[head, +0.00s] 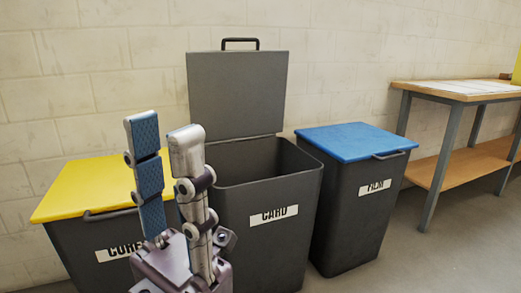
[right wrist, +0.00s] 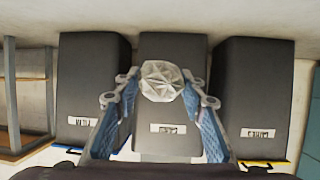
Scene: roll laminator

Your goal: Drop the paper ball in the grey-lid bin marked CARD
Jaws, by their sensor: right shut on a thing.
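The CARD bin (head: 266,228) is a dark grey bin in the middle of the head view. Its grey lid (head: 238,95) stands open, upright near the wall, so the mouth is uncovered. My left gripper (head: 164,135) is empty, its fingers apart, in front of the yellow-lid bin and the CARD bin's left edge. In the right wrist view, my right gripper (right wrist: 158,78) is shut on the pale, faceted paper ball (right wrist: 162,84), held between its fingertips. The CARD bin (right wrist: 170,146) shows behind the ball there, upside down. The ball and right gripper are not in the head view.
A yellow-lid bin (head: 85,190) stands left of the CARD bin, its label partly hidden by my left gripper. The blue-lid FILM bin (head: 350,205) stands to the right. Both lids are shut. A wooden workbench (head: 457,92) is at the far right. Floor shows between it and the bins.

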